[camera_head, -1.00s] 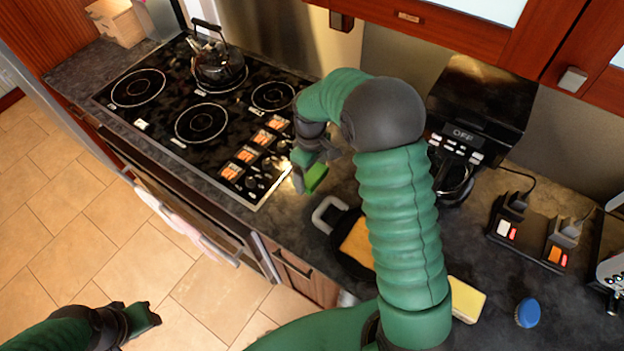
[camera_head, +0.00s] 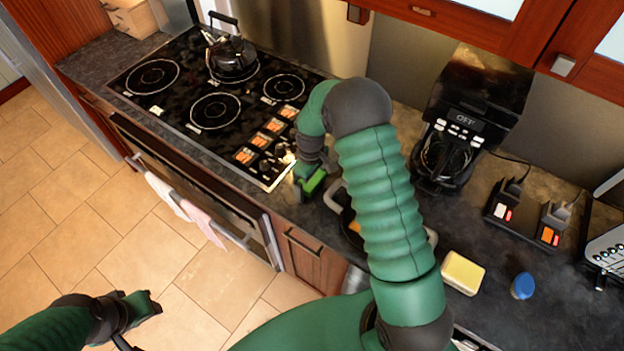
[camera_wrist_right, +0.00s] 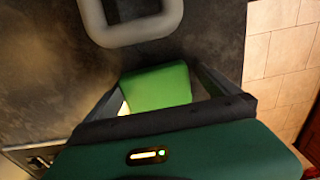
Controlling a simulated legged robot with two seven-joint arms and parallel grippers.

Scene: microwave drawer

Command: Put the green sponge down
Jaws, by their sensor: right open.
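The green sponge (camera_head: 315,182) is at the counter strip between the cooktop and the black tray. My right gripper (camera_head: 306,188) is at it, reaching down from above. In the right wrist view the sponge (camera_wrist_right: 158,87) lies between the two spread fingers (camera_wrist_right: 160,95), with a gap beside it on the right. The gripper is open. The sponge's underside is hidden, and it seems to be at the counter surface. My left gripper (camera_head: 148,304) is at the lower left over the floor, away from the counter; its jaw opening is unclear.
The black tray (camera_head: 349,222) with grey handles is beside the sponge, partly behind my right arm. The cooktop (camera_head: 190,130) with a kettle (camera_head: 232,57) is to the left. A yellow sponge (camera_head: 462,273), blue item (camera_head: 522,286) and coffee maker (camera_head: 470,120) are on the right.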

